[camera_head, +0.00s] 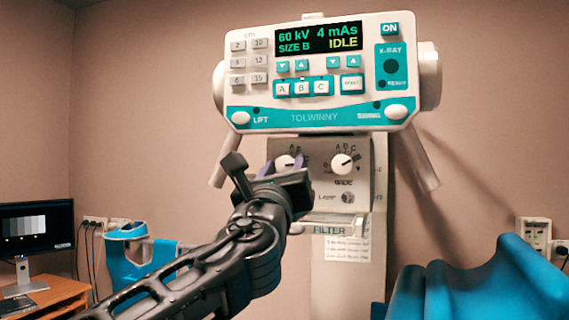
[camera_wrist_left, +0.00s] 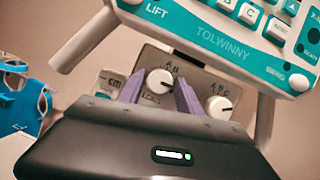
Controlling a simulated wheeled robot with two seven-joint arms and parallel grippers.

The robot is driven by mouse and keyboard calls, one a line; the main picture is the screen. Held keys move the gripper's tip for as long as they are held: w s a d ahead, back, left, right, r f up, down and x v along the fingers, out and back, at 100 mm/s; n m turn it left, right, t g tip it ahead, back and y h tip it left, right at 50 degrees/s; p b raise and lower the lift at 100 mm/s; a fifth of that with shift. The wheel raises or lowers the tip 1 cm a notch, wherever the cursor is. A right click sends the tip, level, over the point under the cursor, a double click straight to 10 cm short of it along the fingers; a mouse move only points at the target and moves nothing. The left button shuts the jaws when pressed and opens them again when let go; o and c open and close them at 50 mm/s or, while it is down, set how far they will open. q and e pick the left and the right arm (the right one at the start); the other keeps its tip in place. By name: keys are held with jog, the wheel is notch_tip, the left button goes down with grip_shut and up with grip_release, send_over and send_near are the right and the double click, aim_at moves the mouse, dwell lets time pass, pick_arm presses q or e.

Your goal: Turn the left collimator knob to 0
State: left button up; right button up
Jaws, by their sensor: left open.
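The left collimator knob (camera_head: 285,161) is a white dial on the grey collimator panel (camera_head: 318,149) under the console. It also shows in the left wrist view (camera_wrist_left: 159,80), with a dark pointer line toward its upper right. My left gripper (camera_head: 283,164) is at this knob, with its open purple fingers (camera_wrist_left: 159,86) on either side of it and a gap to each side. I cannot tell how far the fingertips reach along the knob. The knob's scale is partly hidden and too small to read. My right gripper is out of view.
A second white knob (camera_head: 342,163) sits close to the right, with a lamp button (camera_head: 347,197) below it. The TOLWINNY console (camera_head: 318,77) overhangs the panel. A monitor (camera_head: 36,232) stands at the left and a blue chair (camera_head: 490,284) at the lower right.

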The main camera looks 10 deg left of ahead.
pick_arm(q)
grip_shut()
dwell(0.4)
